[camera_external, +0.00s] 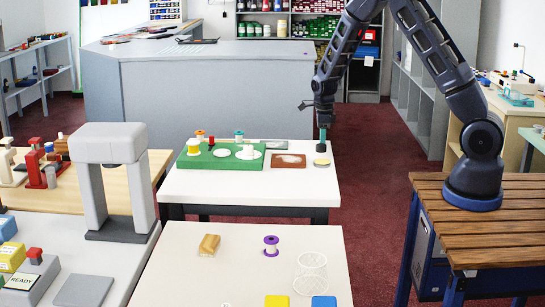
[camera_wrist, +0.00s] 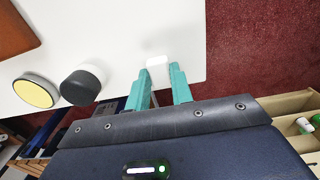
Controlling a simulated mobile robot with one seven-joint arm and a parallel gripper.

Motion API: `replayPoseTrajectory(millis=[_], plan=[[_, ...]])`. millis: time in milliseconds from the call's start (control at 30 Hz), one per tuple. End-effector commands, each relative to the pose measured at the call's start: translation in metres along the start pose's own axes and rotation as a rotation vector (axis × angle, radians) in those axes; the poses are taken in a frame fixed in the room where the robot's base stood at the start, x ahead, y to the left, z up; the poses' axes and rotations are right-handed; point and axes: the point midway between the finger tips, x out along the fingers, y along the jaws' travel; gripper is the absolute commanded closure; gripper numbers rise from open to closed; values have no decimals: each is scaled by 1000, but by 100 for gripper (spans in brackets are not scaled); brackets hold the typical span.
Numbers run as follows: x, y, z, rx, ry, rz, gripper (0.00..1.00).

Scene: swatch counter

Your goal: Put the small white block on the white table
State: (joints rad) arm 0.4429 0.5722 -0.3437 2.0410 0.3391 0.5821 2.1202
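The small white block (camera_wrist: 157,61) shows in the wrist view between the tips of my gripper's teal fingers (camera_wrist: 159,74). The fingers stand a block's width apart and appear shut on it, with no clear gap at its sides. White tabletop lies behind it, near the table's right edge; the height above it is hard to judge. In the external view my gripper (camera_external: 322,138) points down over the far right part of a white table (camera_external: 225,186). The block is not clear there. A second white table (camera_external: 190,285) stands nearer the camera.
A black round piece (camera_wrist: 82,86) and a yellow-topped disc (camera_wrist: 34,92) lie left of my fingers. A brown pad (camera_external: 288,161) and a green tray (camera_external: 211,161) with spools are farther left. The near table holds a purple spool (camera_external: 271,246) and a tan block (camera_external: 209,245).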

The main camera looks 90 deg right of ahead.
Motion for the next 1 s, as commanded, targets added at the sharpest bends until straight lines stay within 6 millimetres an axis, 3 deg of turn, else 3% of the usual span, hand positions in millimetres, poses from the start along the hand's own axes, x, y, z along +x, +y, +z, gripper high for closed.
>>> replayPoseTrajectory(millis=[33, 100, 533, 1000], plan=[[0, 0, 0, 0, 0, 0, 70], [0, 0, 0, 0, 0, 0, 56], [-9, 0, 1, -1, -2, -1, 56], [-93, 0, 1, -1, -3, -2, 56]])
